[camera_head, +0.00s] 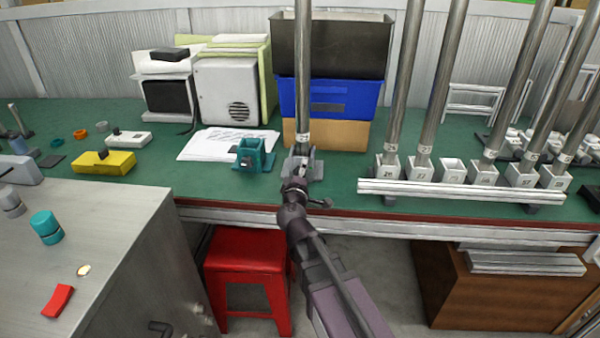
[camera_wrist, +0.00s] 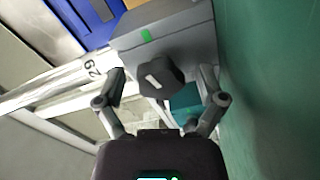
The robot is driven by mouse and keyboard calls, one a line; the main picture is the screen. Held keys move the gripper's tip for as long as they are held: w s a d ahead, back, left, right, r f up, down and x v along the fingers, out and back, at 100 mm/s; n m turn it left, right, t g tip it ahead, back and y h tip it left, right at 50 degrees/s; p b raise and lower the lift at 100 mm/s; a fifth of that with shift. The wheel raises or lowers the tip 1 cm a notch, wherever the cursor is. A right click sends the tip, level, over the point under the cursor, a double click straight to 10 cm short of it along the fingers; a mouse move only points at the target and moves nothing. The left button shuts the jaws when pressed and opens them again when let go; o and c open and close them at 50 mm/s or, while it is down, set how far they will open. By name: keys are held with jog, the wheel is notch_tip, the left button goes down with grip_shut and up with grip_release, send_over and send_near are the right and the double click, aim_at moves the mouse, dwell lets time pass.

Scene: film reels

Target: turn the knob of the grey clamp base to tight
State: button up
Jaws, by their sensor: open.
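The grey clamp base (camera_head: 315,166) stands near the table's front edge in the head view, with a metal tube (camera_head: 303,80) upright in it. In the wrist view the clamp base (camera_wrist: 195,40) fills the upper middle, and a green mark (camera_wrist: 146,36) is on its face. Its dark knob (camera_wrist: 172,75) carries a short white line slanting to the upper left, not pointing straight at the green mark. My gripper (camera_wrist: 161,76) is open, with one finger on each side of the knob and gaps visible. In the head view my gripper (camera_head: 295,188) is in front of the base.
A teal clamp base (camera_head: 250,155) stands just left, beside papers (camera_head: 215,143). At right, a row of numbered white sockets (camera_head: 450,170) holds several tall tubes behind a pale rail (camera_head: 440,190). Stacked bins (camera_head: 330,100) stand behind. A red stool (camera_head: 245,250) is below the table.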

jog(key=shift+s+a, duration=0.15)
jog(key=shift+s, duration=3.5)
